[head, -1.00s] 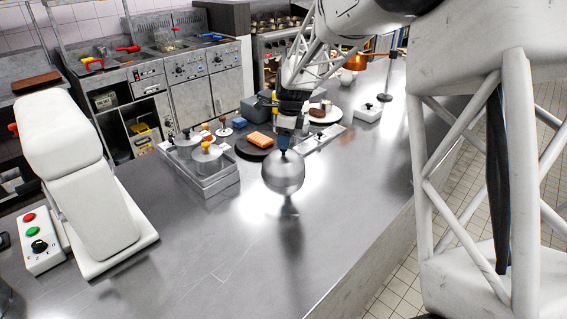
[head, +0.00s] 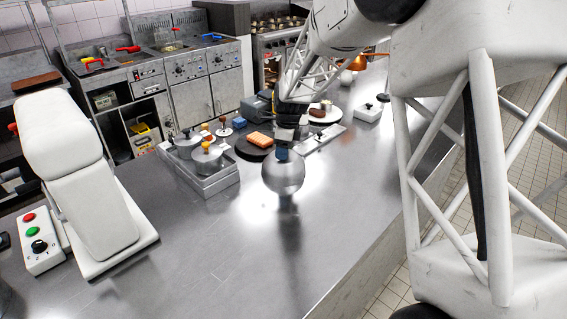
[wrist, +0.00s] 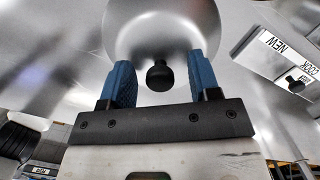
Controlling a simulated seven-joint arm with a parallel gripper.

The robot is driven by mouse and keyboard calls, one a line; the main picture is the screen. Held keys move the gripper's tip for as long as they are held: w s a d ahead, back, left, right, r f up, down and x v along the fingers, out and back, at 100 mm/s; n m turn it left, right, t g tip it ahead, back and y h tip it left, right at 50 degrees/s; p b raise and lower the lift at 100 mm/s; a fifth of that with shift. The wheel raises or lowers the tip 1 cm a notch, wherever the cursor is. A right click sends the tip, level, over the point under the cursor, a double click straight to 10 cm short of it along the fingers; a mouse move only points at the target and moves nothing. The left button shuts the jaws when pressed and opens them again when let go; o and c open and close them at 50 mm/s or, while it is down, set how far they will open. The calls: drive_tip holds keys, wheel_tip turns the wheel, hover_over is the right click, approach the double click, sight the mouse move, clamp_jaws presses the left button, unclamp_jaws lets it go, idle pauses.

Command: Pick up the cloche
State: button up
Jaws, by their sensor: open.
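The cloche (head: 283,178) is a shiny silver dome standing on the steel counter, with its reflection below it. In the wrist view the dome (wrist: 160,25) shows at the top, with a round black knob (wrist: 160,78). My gripper (head: 283,154) is right above the cloche in the head view. In the wrist view my gripper (wrist: 160,75) has its blue fingers apart, one on each side of the knob, with gaps on both sides. In the head view the knob is hidden by the fingers.
A tray (head: 222,184) with lidded metal pots is to the left. A dark round board (head: 245,153) with orange food lies behind. A labelled metal plate (head: 322,137) is behind to the right. A white padded unit (head: 85,195) stands far left. The counter in front is clear.

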clamp_jaws()
drive_tip(key=shift+r, duration=0.1)
idle(0.3)
drive_tip(key=shift+r, duration=0.8)
wheel_tip(320, 180, up, 2)
drive_tip(key=shift+r, duration=0.1)
drive_tip(key=s+d, duration=0.1)
drive_tip(key=s, duration=0.6)
drive_tip(key=s+d+r, duration=0.1)
drive_tip(key=s+d, duration=0.1)
drive_tip(key=s, duration=0.6)
drive_tip(key=shift+s+d, duration=0.25)
drive_tip(key=shift+s, duration=0.05)
